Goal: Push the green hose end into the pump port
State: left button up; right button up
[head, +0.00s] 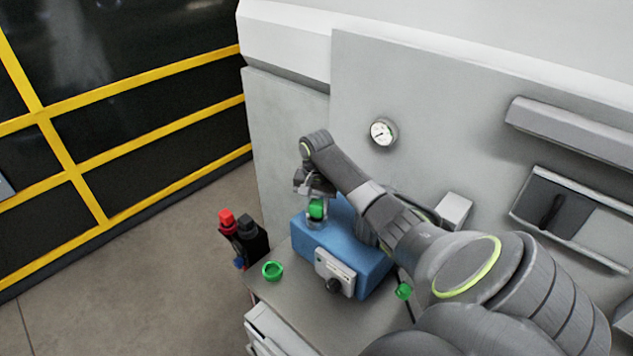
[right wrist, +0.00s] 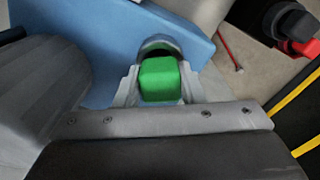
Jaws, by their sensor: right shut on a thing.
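The pump is a blue box (head: 345,245) on a grey bench top, with a pale front panel and a dark knob. My right gripper (head: 314,197) is above its left end, pointing down, and shut on the green hose end (head: 317,209). In the right wrist view the green end (right wrist: 159,80) sits between the two pale fingers. A grey round port (right wrist: 160,47) on the blue pump (right wrist: 90,40) shows just beyond it. The green end partly covers the port, and I cannot tell whether it is inside. My left gripper is not in view.
A green ring (head: 272,271) lies on the bench (head: 295,290) near its left edge. Another green piece (head: 404,291) is right of the pump. Red and black items (head: 240,235) stand left of the bench. A gauge (head: 383,132) is on the wall panel behind.

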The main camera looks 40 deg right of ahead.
jog(key=shift+s+a+f, duration=0.1)
jog(key=shift+f, duration=0.15)
dwell(0.8)
jog(key=o, duration=1.1)
jog(key=shift+r, duration=0.1)
